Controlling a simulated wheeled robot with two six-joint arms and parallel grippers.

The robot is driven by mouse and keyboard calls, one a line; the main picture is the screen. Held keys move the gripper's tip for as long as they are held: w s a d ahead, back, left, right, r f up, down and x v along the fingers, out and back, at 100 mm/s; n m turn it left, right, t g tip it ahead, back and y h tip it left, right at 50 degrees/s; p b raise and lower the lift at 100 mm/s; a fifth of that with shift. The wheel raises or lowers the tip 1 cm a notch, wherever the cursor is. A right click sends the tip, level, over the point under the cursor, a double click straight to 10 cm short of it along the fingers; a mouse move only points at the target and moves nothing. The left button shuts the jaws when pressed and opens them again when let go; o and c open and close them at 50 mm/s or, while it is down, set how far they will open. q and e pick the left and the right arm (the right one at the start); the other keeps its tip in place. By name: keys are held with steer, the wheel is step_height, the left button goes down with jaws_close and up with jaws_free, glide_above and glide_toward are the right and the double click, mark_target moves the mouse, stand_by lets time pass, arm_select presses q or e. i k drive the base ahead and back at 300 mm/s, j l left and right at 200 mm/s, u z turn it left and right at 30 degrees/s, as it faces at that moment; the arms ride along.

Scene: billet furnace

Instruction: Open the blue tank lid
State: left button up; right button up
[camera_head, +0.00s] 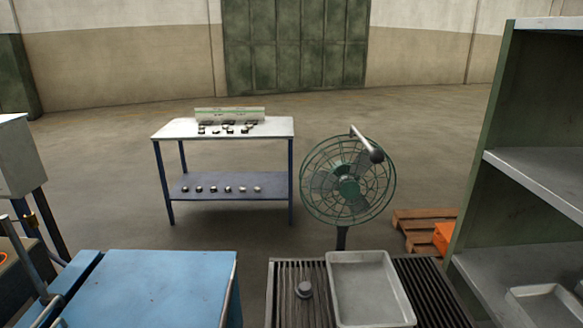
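The blue tank lid (150,285) shows at the lower left as a flat, worn blue top, and it looks shut. Its near part is cut off by the bottom edge of the picture. A narrow blue strip (76,272) lies along its left side, with a dark gap between them. A grey bar (28,262) runs slantwise to the left of the strip; I cannot tell whether it belongs to the lid. Neither of my grippers shows in the head view.
A slatted dark table (285,300) with a grey tray (368,290) and a small grey knob-like piece (304,289) stands right of the lid. Behind are a green fan (347,182) and a workbench (224,128). A shelf (520,180) blocks the right.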

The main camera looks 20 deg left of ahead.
mark_target(128, 289)
steer(key=j+u, duration=0.1)
steer(key=u, duration=1.5)
